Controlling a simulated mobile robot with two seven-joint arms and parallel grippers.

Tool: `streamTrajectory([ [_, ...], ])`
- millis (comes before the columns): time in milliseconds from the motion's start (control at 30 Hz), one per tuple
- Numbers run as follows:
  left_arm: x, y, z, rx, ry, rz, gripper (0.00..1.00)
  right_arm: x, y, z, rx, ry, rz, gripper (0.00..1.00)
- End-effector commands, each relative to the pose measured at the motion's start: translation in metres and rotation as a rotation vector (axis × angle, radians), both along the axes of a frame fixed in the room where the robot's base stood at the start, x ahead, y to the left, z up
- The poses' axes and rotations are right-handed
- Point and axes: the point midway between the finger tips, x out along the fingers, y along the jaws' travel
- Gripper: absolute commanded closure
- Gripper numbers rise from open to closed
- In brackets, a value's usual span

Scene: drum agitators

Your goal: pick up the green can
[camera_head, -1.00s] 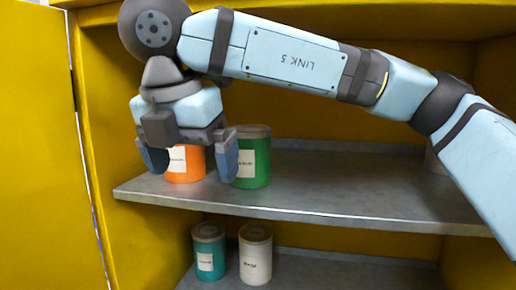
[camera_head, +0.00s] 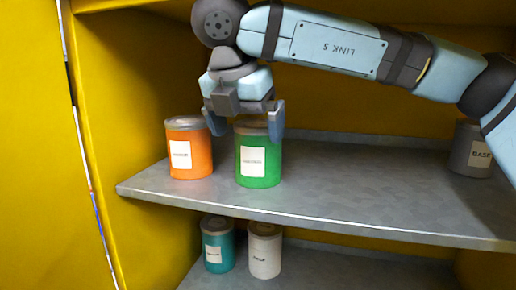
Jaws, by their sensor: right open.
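The green can (camera_head: 260,158) with a white label stands upright on the upper grey shelf, to the right of an orange can. My right gripper (camera_head: 245,125) points down, open and empty. Its right finger overlaps the top right of the green can in the picture. Its left finger shows between the orange and green cans, near the orange can's upper right edge. I cannot tell whether either finger touches a can. My left gripper is not in view.
The orange can (camera_head: 189,148) stands close on the left. A grey can (camera_head: 470,150) is at the right of the upper shelf (camera_head: 350,185). A teal can (camera_head: 218,245) and a white can (camera_head: 265,252) stand below. The shelf between the green and grey cans is clear.

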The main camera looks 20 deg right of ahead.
Motion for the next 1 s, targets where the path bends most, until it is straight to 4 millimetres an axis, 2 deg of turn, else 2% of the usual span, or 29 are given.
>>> streamTrajectory([
  [267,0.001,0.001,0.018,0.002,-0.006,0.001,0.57,0.030,-0.029,0.002,0.002,0.001,-0.003,0.00],
  [400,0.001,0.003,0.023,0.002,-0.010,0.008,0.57,0.031,-0.030,-0.010,0.001,0.001,0.000,0.00],
  [567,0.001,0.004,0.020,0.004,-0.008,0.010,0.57,0.031,-0.029,-0.011,0.001,0.001,0.000,0.00],
  [700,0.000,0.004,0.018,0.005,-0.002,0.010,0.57,0.031,-0.029,-0.011,0.001,0.001,0.000,0.32],
  [800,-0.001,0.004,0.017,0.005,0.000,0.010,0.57,0.031,-0.029,-0.010,0.001,-0.001,-0.001,0.50],
  [1000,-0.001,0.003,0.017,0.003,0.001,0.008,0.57,0.031,-0.029,-0.010,0.001,-0.001,-0.001,0.50],
])
